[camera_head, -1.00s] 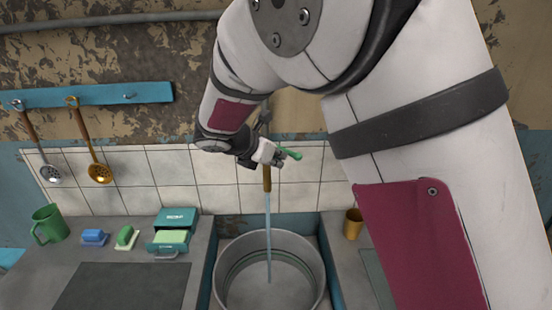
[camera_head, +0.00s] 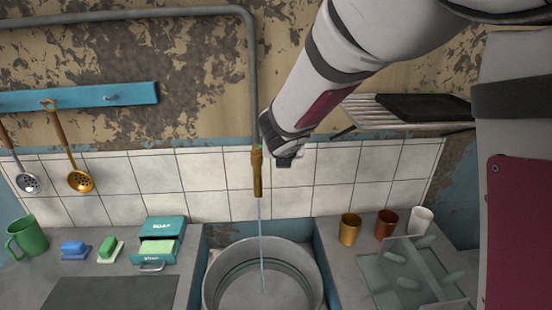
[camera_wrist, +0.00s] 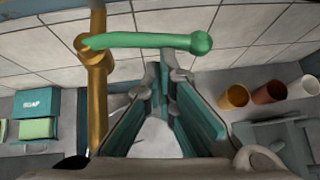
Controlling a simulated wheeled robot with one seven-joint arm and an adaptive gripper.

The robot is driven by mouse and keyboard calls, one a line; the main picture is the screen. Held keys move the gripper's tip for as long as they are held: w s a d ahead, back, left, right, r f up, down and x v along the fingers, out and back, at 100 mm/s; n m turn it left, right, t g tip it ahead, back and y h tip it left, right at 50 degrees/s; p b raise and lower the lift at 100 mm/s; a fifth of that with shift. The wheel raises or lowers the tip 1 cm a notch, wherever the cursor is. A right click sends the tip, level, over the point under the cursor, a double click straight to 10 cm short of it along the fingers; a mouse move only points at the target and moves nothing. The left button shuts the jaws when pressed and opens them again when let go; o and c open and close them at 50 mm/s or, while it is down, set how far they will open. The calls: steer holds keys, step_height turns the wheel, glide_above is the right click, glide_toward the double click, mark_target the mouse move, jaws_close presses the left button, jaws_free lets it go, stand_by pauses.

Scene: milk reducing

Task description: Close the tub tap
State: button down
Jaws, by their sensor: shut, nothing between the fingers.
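The brass tap (camera_head: 257,173) hangs from the wall pipe above the metal tub (camera_head: 211,285). A thin stream of water (camera_head: 261,240) runs from it into the tub. In the wrist view the tap's brass body (camera_wrist: 98,90) stands at left, and its green lever handle (camera_wrist: 150,41) reaches right across the picture. In the head view only a speck of green shows at the tap's top. My gripper (camera_head: 287,157) is just right of the tap. Its fingers (camera_wrist: 166,66) are shut and empty, with their tips near the lever; whether they touch it I cannot tell.
The grey pipe (camera_head: 252,80) runs down the wall to the tap. Several cups, including a brass cup (camera_head: 349,230), stand right of the tub. A soap box (camera_head: 163,230) and a green mug (camera_head: 27,238) are at left. A rack (camera_head: 410,112) hangs at right.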

steer(key=shift+w+d, duration=0.35)
steer(key=shift+w, duration=0.25)
steer(key=shift+b, duration=0.3)
steer(key=shift+s+r, duration=0.1)
steer(key=shift+s, duration=0.05)
